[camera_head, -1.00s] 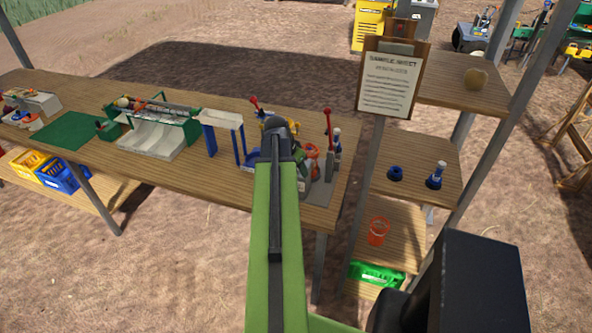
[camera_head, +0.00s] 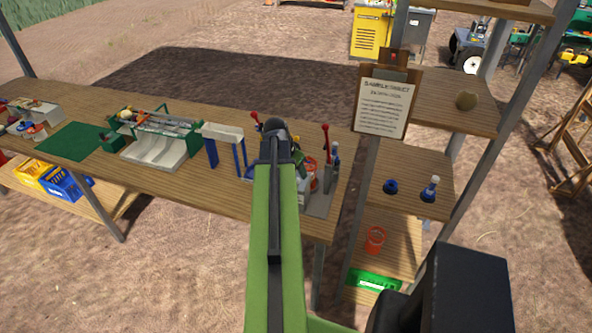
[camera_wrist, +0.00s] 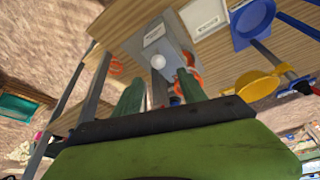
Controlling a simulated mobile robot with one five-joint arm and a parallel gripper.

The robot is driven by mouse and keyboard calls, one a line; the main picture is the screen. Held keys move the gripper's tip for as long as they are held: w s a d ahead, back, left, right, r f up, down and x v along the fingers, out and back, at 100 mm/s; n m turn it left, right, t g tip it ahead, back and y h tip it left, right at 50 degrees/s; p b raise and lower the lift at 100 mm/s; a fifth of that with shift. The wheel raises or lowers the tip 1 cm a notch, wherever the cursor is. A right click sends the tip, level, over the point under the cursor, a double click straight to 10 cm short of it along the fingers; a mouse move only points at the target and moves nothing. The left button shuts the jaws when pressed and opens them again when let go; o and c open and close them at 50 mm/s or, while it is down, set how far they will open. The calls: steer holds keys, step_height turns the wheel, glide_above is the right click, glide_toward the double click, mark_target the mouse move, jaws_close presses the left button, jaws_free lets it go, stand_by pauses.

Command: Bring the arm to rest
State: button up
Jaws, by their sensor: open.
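My green arm (camera_head: 273,240) stretches out over the right end of the wooden workbench (camera_head: 190,180). Its dark far joint (camera_head: 277,130) hides my gripper in the head view. In the wrist view two green fingers of my gripper (camera_wrist: 160,88) stand apart with nothing held between them. Beyond them is a grey base plate (camera_wrist: 172,50) with a round white knob (camera_wrist: 158,61) and orange parts (camera_wrist: 190,78). I cannot tell how far the fingers are from these.
A red-handled lever (camera_head: 326,143) stands just right of my arm. A shelf rack (camera_head: 410,170) with a clipboard (camera_head: 385,105), a blue-and-white flask (camera_head: 430,188), an orange basket (camera_head: 375,240) and a green tray (camera_head: 375,281) is further right. A green sorter (camera_head: 155,135) lies left.

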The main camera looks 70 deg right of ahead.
steer(key=shift+f, duration=0.1)
steer(key=w+a+f+n+t+b, duration=0.1)
steer(key=w+a+n, duration=0.1)
steer(key=w+a, duration=0.75)
steer(key=w+a+f+n+t+b, duration=0.1)
steer(key=w+a+n, duration=0.3)
steer(key=w, duration=1)
steer(key=w+a+f+n, duration=0.1)
steer(key=w+a, duration=0.3)
steer(key=a, duration=0.3)
steer(key=w+a+n+t+y+b, duration=0.1)
steer(key=w+a, duration=0.2)
steer(key=a, duration=0.3)
steer(key=w+a+f+n, duration=0.1)
steer(key=w+a, duration=0.3)
steer(key=a, duration=0.3)
steer(key=s+a+f+n+y, duration=0.1)
steer(key=a+n, duration=0.5)
steer(key=a, duration=0.8)
steer(key=s+a+f+n+g+y+b, duration=0.1)
steer(key=a+n, duration=0.5)
steer(key=a, duration=0.8)
steer(key=shift+s+a+n+g+y, duration=0.3)
steer(key=shift+s+a+n+y, duration=0.1)
steer(key=shift+s+y, duration=0.15)
